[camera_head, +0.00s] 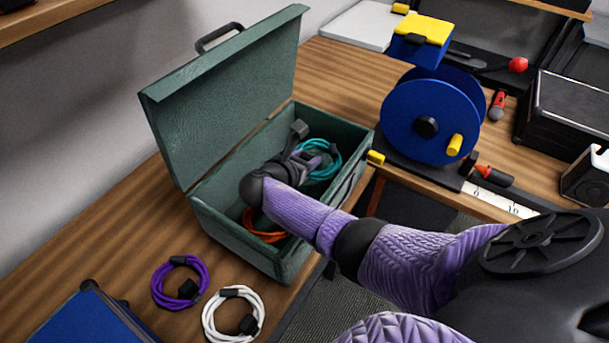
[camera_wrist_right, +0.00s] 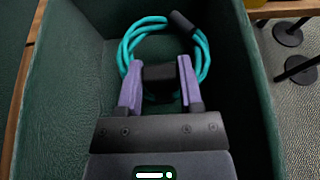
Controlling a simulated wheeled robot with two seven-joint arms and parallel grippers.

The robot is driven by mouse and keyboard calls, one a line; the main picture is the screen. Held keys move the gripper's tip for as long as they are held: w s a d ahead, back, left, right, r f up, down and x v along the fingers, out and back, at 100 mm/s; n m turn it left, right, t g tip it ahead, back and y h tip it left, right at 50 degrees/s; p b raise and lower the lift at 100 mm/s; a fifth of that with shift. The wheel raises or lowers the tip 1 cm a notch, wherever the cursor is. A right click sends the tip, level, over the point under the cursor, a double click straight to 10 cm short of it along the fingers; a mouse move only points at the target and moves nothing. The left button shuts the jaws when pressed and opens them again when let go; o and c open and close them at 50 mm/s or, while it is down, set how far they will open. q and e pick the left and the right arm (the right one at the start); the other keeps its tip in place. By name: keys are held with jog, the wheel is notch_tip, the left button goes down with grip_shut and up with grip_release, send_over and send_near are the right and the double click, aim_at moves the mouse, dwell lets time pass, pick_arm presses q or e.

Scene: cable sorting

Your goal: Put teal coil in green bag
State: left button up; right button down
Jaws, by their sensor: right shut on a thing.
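The green bag (camera_head: 206,215) is an open box-shaped case on the wooden table, with its lid raised on the left side. My right gripper (camera_head: 318,160) reaches down inside it. The gripper is shut on the teal coil (camera_head: 329,167), at the far end of the bag. In the right wrist view the teal coil (camera_wrist_right: 140,35) sits beyond the purple fingers (camera_wrist_right: 158,83), which close on a black part of it. The bag's walls (camera_wrist_right: 235,80) surround it. I cannot tell whether the coil touches the bag's floor. My left gripper does not show.
An orange coil (camera_head: 262,236) lies in the near end of the bag. A purple coil (camera_head: 158,292) and a white coil (camera_head: 258,307) lie on the table in front. A blue case (camera_head: 85,322) is at the lower left. A blue reel (camera_head: 410,120) stands right of the bag.

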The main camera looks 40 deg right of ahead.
notch_tip(320, 180, down, 4)
jog(key=b, duration=0.2)
jog(key=shift+f+b, duration=0.2)
jog(key=shift+b, duration=0.15)
jog(key=shift+r, duration=0.15)
jog(key=shift+f, duration=0.6)
jog(key=shift+c, duration=1.2)
grip_release()
jog(key=shift+r, duration=0.1)
jog(key=p+v, duration=0.5)
jog(key=v, duration=0.7)
jog(key=shift+r, duration=0.45)
jog(key=shift+s, duration=0.1)
